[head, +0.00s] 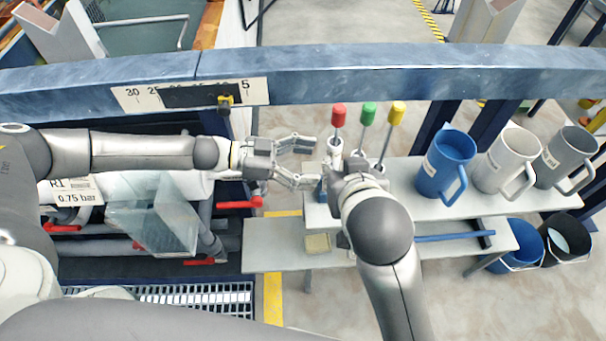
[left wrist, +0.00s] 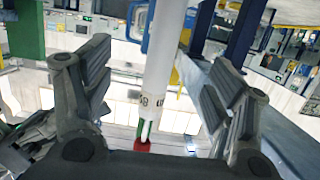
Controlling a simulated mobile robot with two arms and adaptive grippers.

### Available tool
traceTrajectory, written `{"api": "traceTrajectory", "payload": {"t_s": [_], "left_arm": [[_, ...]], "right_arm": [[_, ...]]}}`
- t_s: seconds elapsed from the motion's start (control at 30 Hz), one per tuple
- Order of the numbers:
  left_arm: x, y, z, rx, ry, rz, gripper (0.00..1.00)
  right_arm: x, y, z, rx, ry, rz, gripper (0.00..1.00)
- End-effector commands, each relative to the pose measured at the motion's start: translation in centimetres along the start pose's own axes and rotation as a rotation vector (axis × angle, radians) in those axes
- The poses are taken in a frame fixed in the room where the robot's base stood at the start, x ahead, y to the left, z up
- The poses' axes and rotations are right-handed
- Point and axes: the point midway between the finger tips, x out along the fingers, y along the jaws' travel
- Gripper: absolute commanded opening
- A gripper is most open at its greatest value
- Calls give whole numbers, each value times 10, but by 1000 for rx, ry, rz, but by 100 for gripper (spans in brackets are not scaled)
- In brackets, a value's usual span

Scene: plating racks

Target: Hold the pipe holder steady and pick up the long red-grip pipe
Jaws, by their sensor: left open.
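The long red-grip pipe (head: 338,115) stands upright at the left of a row with green-grip (head: 368,113) and yellow-grip (head: 397,113) pipes. Its lower part goes down behind my right gripper. My left gripper (head: 309,162) is open, pointing right, just left of the pipe's lower part. In the left wrist view, a white upright tube (left wrist: 159,75) shows between the open fingers, with the red grip (left wrist: 143,147) beyond its lower end. My right gripper (head: 340,178) is at the pipe holder, whose body is mostly hidden; its fingers are too obscured to read.
Blue (head: 446,165), white (head: 507,160) and grey (head: 566,157) jugs stand on the bench's right. A blue rod (head: 450,237) lies on the lower shelf (head: 275,247). Pipework with red handles (head: 240,203) is below my left arm.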

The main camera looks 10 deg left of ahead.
Motion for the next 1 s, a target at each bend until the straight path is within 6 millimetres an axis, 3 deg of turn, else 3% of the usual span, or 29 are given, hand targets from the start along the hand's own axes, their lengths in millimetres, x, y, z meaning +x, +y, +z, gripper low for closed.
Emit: {"api": "traceTrajectory", "payload": {"t_s": [0.1, 0.2, 0.47, 1.0], "left_arm": [[2, 0, 27, -2, -87, -4, 79], [3, 0, 41, -3, -133, -10, 79], [13, -1, 54, -2, -169, -15, 79], [98, -2, 68, -1, -168, -15, 79]], "right_arm": [[0, 0, 0, 0, 0, 0, 36], [0, 0, 0, 0, 0, 0, 36], [0, 0, 0, 0, 0, 0, 36], [0, 0, 0, 0, 0, 0, 36]]}}
